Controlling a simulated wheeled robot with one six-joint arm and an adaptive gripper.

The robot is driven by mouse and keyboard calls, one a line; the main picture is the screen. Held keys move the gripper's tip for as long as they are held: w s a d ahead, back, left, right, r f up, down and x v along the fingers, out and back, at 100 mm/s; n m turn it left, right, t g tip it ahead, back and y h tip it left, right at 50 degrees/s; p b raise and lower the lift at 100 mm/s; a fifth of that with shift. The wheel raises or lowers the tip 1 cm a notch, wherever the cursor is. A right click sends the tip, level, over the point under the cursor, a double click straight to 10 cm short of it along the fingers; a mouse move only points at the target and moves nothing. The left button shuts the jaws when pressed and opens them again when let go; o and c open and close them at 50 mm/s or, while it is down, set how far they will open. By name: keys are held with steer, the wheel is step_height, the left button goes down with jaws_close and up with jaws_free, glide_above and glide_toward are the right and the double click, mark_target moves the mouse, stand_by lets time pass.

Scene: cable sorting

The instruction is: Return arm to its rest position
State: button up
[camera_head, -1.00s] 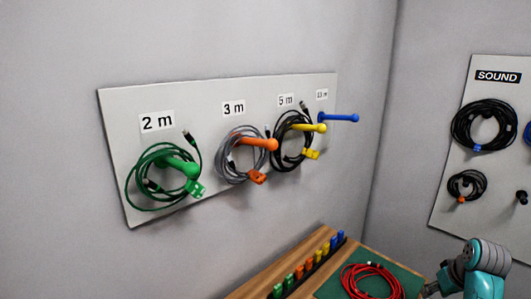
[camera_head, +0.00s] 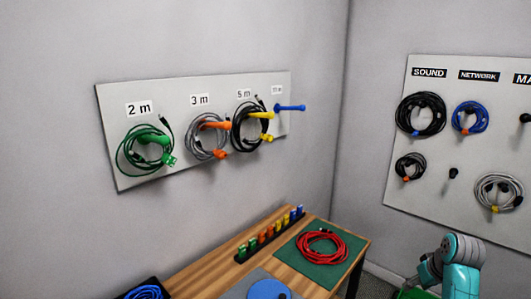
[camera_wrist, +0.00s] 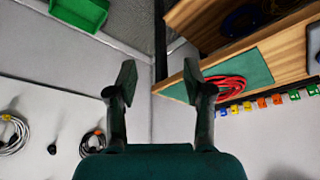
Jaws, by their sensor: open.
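My gripper (camera_wrist: 157,78) shows in the wrist view with its two fingers spread apart and nothing between them. In the head view, part of my teal and grey arm (camera_head: 455,262) is at the lower right, and my fingertips cannot be made out there. A coiled red cable (camera_head: 322,246) lies on a green mat (camera_head: 295,254) on the wooden table. The red cable also shows in the wrist view (camera_wrist: 228,88), to the right of my fingers and apart from them.
The wooden table (camera_head: 215,265) carries a row of coloured tags (camera_head: 265,237) and a blue disc (camera_head: 268,289). A length board (camera_head: 180,100) holds cables on pegs; its blue peg (camera_head: 290,108) is bare. The SOUND and NETWORK board (camera_head: 440,165) is at right. A green bin (camera_wrist: 80,10) shows at upper left.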

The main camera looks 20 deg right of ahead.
steer(key=s+a+f+n+t+h, duration=0.1)
steer(key=a+f+t, duration=0.1)
steer(key=a+f, duration=0.85)
steer(key=a+f+t, duration=0.1)
steer(key=a+f, duration=0.6)
steer(key=a, duration=0.6)
steer(key=s+a+n+t, duration=0.1)
steer(key=s+a+t, duration=0.2)
steer(key=s+a, duration=0.85)
steer(key=s+a+r+n+t+y, duration=0.1)
steer(key=s+a+r+t, duration=0.1)
steer(key=s+a+r, duration=0.3)
steer(key=s+a+r+n+t+y, duration=0.1)
steer(key=s+a+r+t, duration=0.1)
steer(key=s+a+r, duration=0.4)
steer(key=s+r, duration=0.4)
steer(key=s, duration=0.2)
steer(key=shift+a+r+n+t+y, duration=0.2)
steer(key=shift+n+t+y, duration=0.1)
steer(key=shift+y, duration=0.1)
